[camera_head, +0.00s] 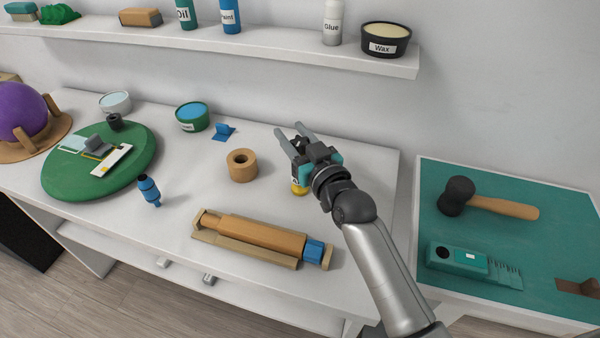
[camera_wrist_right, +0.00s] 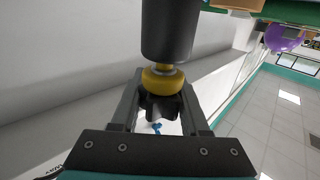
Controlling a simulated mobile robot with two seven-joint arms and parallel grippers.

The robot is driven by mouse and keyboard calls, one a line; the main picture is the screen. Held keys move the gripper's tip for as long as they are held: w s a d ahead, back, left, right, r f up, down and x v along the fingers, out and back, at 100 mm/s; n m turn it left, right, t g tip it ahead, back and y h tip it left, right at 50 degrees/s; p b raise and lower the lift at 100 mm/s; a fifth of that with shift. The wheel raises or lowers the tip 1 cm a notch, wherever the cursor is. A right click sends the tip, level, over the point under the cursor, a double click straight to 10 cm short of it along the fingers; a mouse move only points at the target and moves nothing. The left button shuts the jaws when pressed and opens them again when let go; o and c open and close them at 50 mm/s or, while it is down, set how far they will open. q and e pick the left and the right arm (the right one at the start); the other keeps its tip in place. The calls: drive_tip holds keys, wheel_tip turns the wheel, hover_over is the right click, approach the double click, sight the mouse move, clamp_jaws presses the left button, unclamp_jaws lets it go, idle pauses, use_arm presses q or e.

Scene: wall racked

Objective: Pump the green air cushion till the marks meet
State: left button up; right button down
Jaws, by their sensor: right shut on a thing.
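The green air cushion (camera_head: 60,180) lies as a flat round disc at the left of the white table. On it are a black valve-like piece (camera_head: 114,121), a grey block and a white plate (camera_head: 112,161) with a small yellow spot; whether any marks meet is too small to tell. My right gripper (camera_head: 292,132) is above the table, right of the tan ring. It is shut on a dark lobed knob (camera_wrist_right: 160,106) below a yellow collar (camera_wrist_right: 163,79) and black cylinder (camera_wrist_right: 167,30). Yellow also shows under the gripper (camera_head: 299,189). My left gripper is out of view.
A tan ring (camera_head: 242,165), a blue nozzle-like piece (camera_head: 149,190), a green tin (camera_head: 192,117) and a wooden trough (camera_head: 255,237) stand on the table. A shelf (camera_head: 290,45) runs above. A mallet (camera_head: 485,202) lies on the teal side table (camera_head: 560,240).

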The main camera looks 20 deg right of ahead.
drive_tip(key=shift+r, duration=0.2)
idle(0.6)
wheel_tip(320, 180, up, 20)
drive_tip(key=p, duration=0.5)
drive_tip(key=shift+p, duration=0.35)
drive_tip(key=shift+f, duration=0.1)
drive_tip(key=c, duration=1)
unclamp_jaws()
clamp_jaws()
